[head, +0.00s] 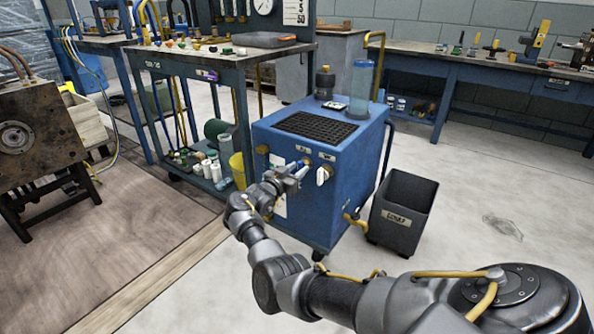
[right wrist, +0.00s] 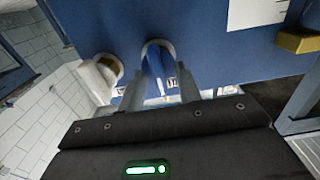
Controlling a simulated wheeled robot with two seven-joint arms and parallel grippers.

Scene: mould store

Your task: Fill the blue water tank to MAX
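The blue water tank (head: 340,215) is a box on casters with a dark grille (head: 316,127) on top. A clear bluish cylinder (head: 361,85) stands at its back right corner; I cannot read a level or MAX mark. A blue handle (right wrist: 155,62) and a white handle (head: 323,176) are on its front; the white one also shows in the right wrist view (right wrist: 106,68). My left gripper is out of view.
A black bin (head: 402,212) stands on the floor right of the tank. A long blue bench (head: 470,70) runs along the back wall.

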